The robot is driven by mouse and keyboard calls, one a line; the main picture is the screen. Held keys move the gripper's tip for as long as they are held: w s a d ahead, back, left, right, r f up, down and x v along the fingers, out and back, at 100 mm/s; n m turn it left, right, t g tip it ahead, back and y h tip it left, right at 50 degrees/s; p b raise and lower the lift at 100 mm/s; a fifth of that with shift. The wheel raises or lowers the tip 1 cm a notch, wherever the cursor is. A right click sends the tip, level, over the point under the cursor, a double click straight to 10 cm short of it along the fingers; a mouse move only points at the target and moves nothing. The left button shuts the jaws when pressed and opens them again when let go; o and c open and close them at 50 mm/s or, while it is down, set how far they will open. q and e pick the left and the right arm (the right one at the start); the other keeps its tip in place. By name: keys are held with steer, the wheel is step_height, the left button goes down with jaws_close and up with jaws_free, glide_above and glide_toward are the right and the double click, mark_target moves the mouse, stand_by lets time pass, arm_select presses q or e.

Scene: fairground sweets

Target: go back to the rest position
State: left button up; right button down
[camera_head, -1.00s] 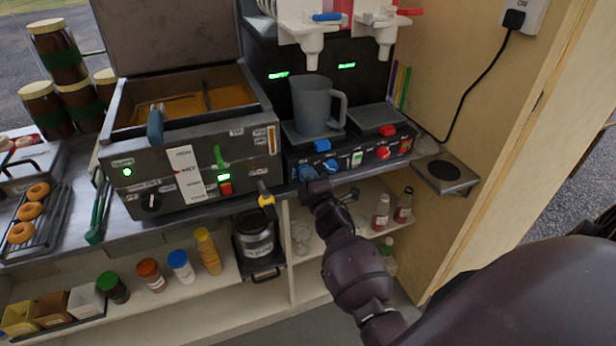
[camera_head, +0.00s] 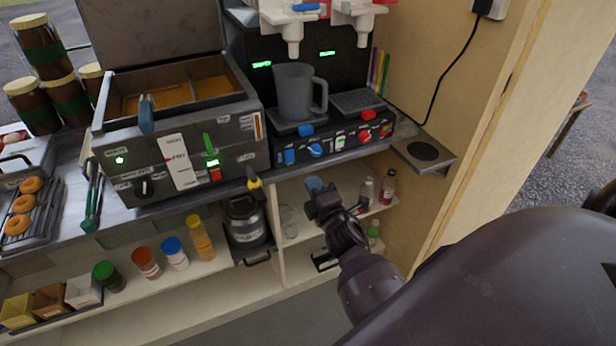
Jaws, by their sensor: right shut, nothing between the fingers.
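My right gripper (camera_head: 316,190) is in the middle of the head view, at the end of my dark arm that comes in from the lower right. It is shut and empty, in front of and below the drink machine's control panel (camera_head: 345,140), by the open shelf. A blue patch shows at its tip; I cannot tell what it belongs to. My left gripper is not in view.
A grey jug (camera_head: 294,95) stands on the drink machine. The fryer (camera_head: 185,155) is to its left, and doughnuts (camera_head: 24,204) lie on a rack at far left. Bottles (camera_head: 388,187) stand on the shelf near my right gripper. A wooden side wall (camera_head: 450,110) bounds the right.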

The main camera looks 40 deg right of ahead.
steer(key=shift+s+a, duration=0.1)
steer(key=shift+s, duration=0.3)
steer(key=shift+m, duration=0.3)
steer(key=s+a+f+m+g+y, duration=0.2)
steer(key=s+a+f+m+g, duration=0.1)
steer(key=s+f+m, duration=0.4)
steer(key=s+a+f+m+g+y, duration=0.2)
steer(key=s+a+f+m+g, duration=0.2)
steer(key=s, duration=0.9)
step_height(320, 180, down, 3)
steer(key=a+m, duration=0.2)
steer(key=shift+s+a+m+g, duration=0.2)
steer(key=shift+m+g, duration=0.1)
steer(key=shift+m, duration=0.1)
